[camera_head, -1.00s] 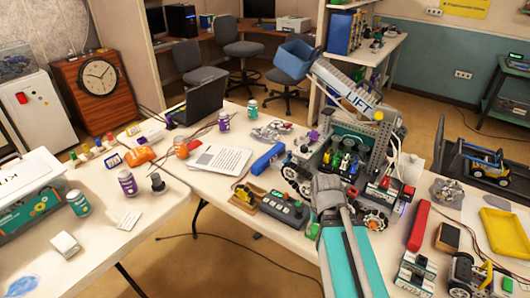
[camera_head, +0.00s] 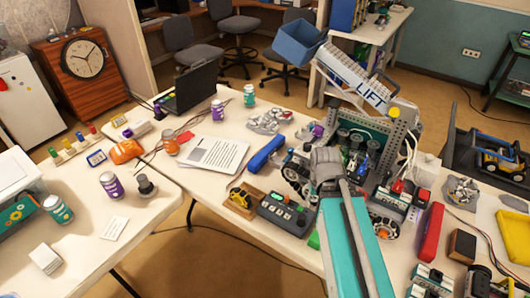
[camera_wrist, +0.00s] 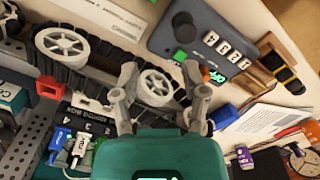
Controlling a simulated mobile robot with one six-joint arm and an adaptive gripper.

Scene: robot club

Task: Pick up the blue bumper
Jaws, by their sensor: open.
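The blue bumper (camera_head: 265,153) is a long rounded blue bar lying on the white table, right of the printed sheet and left of the wheeled robot kit, in the head view. In the wrist view only part of the blue bumper (camera_wrist: 222,117) shows, beside the right finger and close to the paper. My gripper (camera_wrist: 159,75) is open and empty, with a white spoked wheel of the robot kit showing between and beyond its fingers. In the head view my gripper (camera_head: 328,160) is over the near side of that kit, right of the bumper; its fingertips are hard to make out.
A grey control box (camera_head: 288,212) with buttons is in front of the bumper. The wheeled robot kit (camera_head: 298,165) and a metal-framed lift structure (camera_head: 390,140) crowd the right. The printed sheet (camera_head: 215,153) lies flat left. A red bar (camera_head: 427,232) is at right.

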